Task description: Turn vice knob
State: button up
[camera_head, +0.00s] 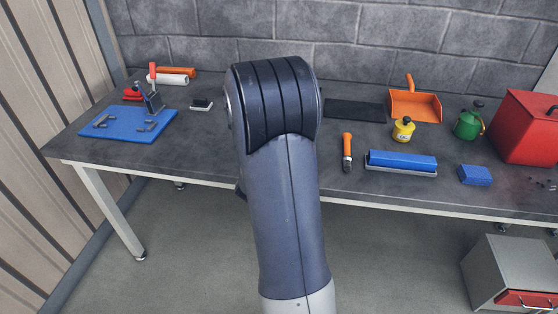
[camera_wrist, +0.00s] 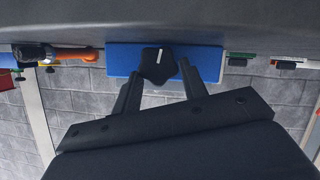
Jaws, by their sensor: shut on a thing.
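The vice (camera_wrist: 208,62) shows in the wrist view as a wide blue block, upside down in the picture. A dark knob (camera_wrist: 157,66) with a short white mark stands out in front of its blue face. The mark runs about up and down in the picture. My gripper (camera_wrist: 159,72) is shut on the knob, with one finger on each side. In the head view my own arm covers the middle of the bench, and the vice, knob and gripper are hidden behind it.
The workbench (camera_head: 210,155) holds a blue mat (camera_head: 120,136) with small parts at left. Right of my arm are an orange-handled tool (camera_head: 347,148), a blue roller-like item (camera_head: 402,161), a yellow can (camera_head: 403,130), an orange dustpan (camera_head: 415,106) and a red box (camera_head: 525,128).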

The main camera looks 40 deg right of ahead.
jog(key=m+b, duration=0.1)
jog(key=b, duration=0.1)
jog(key=t+y+b, duration=0.1)
jog(key=shift+s+d+f+m+b, duration=0.2)
jog(key=shift+m+b, duration=0.15)
jog(key=shift+m, duration=0.05)
jog(key=m+t+y+b, duration=0.1)
jog(key=m+b, duration=0.1)
jog(key=b, duration=0.4)
jog(key=shift+s+d+f, duration=0.1)
jog(key=shift+s, duration=0.1)
jog(key=m+b, duration=0.1)
jog(key=b, duration=0.3)
jog(key=m+t+b, duration=0.1)
jog(key=b, duration=0.4)
jog(key=shift+s+d+m+t+y, duration=0.15)
jog(key=shift+m+t+y, duration=0.15)
jog(key=shift+y, duration=0.1)
jog(key=b, duration=0.3)
jog(key=shift+m+t+y+b, duration=0.3)
jog(key=shift+m+b, duration=0.2)
jog(key=shift+b, duration=0.75)
jog(key=o, duration=1)
jog(key=p, duration=0.4)
jog(key=shift+r+n, duration=0.3)
jog(key=shift+r, duration=0.1)
